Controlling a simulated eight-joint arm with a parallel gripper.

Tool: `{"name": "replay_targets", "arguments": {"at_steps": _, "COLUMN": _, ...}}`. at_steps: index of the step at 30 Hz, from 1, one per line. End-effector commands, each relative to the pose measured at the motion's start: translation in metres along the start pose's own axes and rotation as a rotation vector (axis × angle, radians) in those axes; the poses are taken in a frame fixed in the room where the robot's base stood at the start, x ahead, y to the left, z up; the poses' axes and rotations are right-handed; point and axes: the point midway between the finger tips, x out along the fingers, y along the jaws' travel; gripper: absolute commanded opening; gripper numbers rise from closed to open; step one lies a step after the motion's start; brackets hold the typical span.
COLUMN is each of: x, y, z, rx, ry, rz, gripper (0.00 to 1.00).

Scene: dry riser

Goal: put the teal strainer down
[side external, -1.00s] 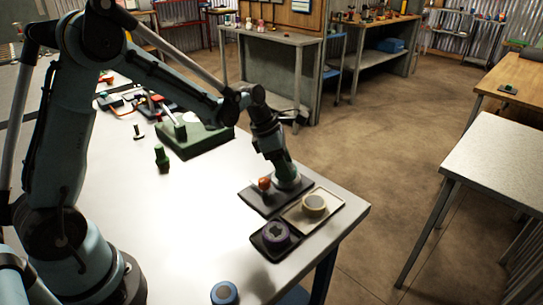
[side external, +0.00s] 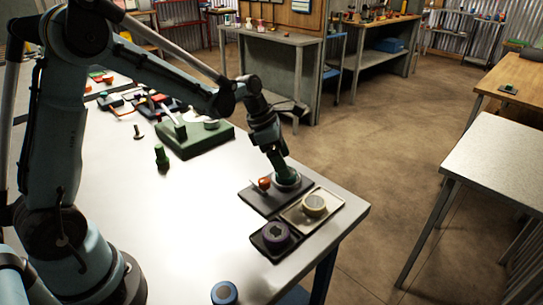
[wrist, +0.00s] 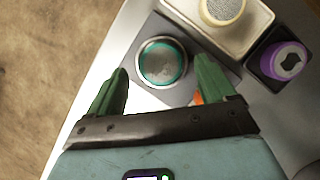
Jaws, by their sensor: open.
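The teal strainer (wrist: 162,62) is round, with a metal rim and a teal ring inside. It rests on a dark flat tray (side external: 257,201), and it also shows in the side view (side external: 288,184), partly hidden by my fingers. My gripper (side external: 283,171) is over it from above. In the wrist view my gripper (wrist: 162,66) is open, with one green finger to each side of the strainer and a visible gap on both sides. I cannot tell how high the fingertips are above the tray.
An orange-red object (side external: 264,183) sits beside the strainer on the dark tray. A pale tray (side external: 325,220) holds a cream round item (side external: 314,204). A small black tray (side external: 267,250) holds a purple round item (side external: 276,235). A blue round item (side external: 224,293) is near the front edge.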

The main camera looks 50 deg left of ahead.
Motion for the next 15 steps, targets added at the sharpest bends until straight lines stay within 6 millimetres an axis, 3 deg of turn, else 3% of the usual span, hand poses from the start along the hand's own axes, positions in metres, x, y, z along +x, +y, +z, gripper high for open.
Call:
{"name": "replay_targets", "arguments": {"at_steps": 9, "x": -0.064, "y": 0.0, "z": -0.001, "rx": -0.003, "ry": 0.0, "rz": 0.0, "gripper": 0.83}}
{"name": "replay_targets", "arguments": {"at_steps": 15, "x": -0.09, "y": 0.0, "z": 0.0, "rx": -0.002, "ry": -0.001, "rz": 0.0, "gripper": 0.83}}
